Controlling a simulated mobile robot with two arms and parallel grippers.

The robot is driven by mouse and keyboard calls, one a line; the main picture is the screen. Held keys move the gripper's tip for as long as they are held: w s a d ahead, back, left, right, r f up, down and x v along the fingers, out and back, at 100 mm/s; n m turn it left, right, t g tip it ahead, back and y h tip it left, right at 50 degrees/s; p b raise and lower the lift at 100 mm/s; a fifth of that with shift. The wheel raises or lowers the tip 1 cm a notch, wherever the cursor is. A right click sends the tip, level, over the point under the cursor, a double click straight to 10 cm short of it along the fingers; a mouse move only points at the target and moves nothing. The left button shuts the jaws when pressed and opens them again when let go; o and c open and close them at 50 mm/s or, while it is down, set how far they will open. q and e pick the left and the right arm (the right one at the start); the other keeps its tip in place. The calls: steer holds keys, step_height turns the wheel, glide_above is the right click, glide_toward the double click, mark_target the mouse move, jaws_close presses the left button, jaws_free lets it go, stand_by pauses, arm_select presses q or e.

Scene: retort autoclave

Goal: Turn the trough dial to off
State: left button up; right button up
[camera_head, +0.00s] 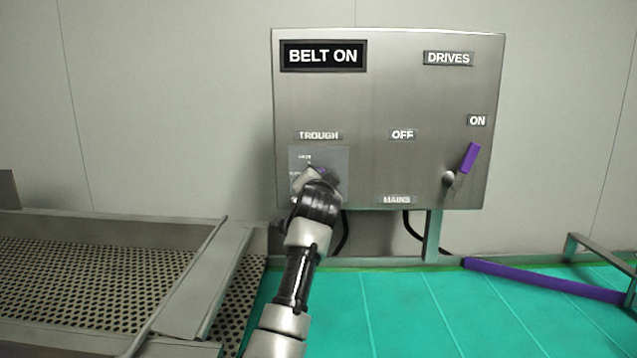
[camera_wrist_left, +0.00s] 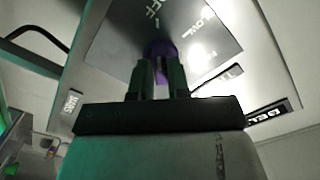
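The trough dial is a purple knob on a square plate (camera_head: 335,160) under the TROUGH label on the steel control box. My left gripper (camera_head: 318,178) is at the plate and covers most of the dial in the head view. In the left wrist view the purple dial (camera_wrist_left: 160,48) shows at and between the two dark fingertips (camera_wrist_left: 161,75), which look closed around it. The plate's OFF and SLOW markings show in the left wrist view, but the dial's pointer is hidden. My right gripper is not in view.
The box (camera_head: 390,90) carries a BELT ON sign (camera_head: 323,56). A purple DRIVES lever (camera_head: 468,158) points up towards ON at the right. A green belt (camera_head: 400,310) runs below. A perforated metal trough (camera_head: 80,285) lies at the left.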

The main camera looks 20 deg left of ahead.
arm_select(q)
steer(key=o, duration=0.4)
steer(key=b+v, duration=0.4)
steer(key=v, duration=0.7)
steer(key=shift+w, duration=0.1)
